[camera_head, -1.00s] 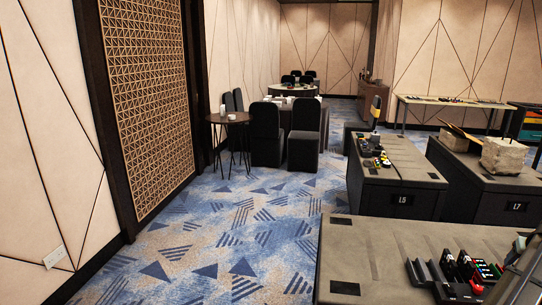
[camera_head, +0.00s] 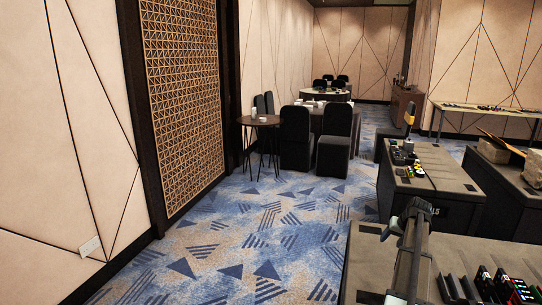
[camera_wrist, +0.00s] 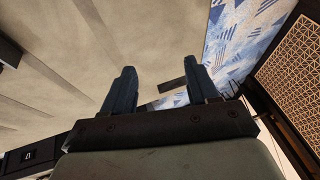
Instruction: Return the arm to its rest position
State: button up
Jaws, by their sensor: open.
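My gripper (camera_wrist: 160,76) shows in the wrist view with its two dark fingers spread apart and nothing between them. Below the fingers are the grey case top and a strip of blue carpet. In the head view my arm rises at the lower right, over the near grey case (camera_head: 365,262). Its end stands above the case top, left of the small coloured items (camera_head: 505,287). I see no object held.
A second case (camera_head: 425,185) with small items stands behind at the right, and a third (camera_head: 500,185) beside it. A round table (camera_head: 258,121) with dark chairs (camera_head: 296,135) stands further back. Patterned carpet (camera_head: 250,240) is clear at the left, beside the lattice panel (camera_head: 180,90).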

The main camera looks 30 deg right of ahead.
jog(key=w+a+f+n+y, duration=0.1)
jog(key=w+a+f, duration=0.35)
jog(key=a, duration=0.25)
jog(key=w+a+f+y, duration=0.1)
jog(key=w+a+f, duration=0.2)
jog(key=w+a, duration=0.35)
jog(key=s+a+f+n+g+y, duration=0.1)
jog(key=s+a+f+g, duration=0.15)
jog(key=a+f, duration=1)
jog(key=s+a+f+n+g, duration=0.2)
jog(key=s+a+f, duration=0.2)
jog(key=a+f, duration=0.85)
jog(key=s+a+f+n+g, duration=0.1)
jog(key=s+a+f+g, duration=0.1)
jog(key=s+a+f, duration=0.5)
jog(key=s+a+n+g, duration=0.1)
jog(key=s+a+g, duration=0.1)
jog(key=s+a, duration=0.65)
jog(key=s+a+f+n+g+h, duration=0.1)
jog(key=s+a+f, duration=0.1)
jog(key=s+a, duration=0.3)
jog(key=s+a+f+n+g+h, duration=0.1)
jog(key=s+a, duration=0.5)
jog(key=s, duration=0.7)
jog(key=shift+a+f+n+g, duration=0.25)
jog(key=shift+f+n+g, duration=0.35)
jog(key=shift+f, duration=0.3)
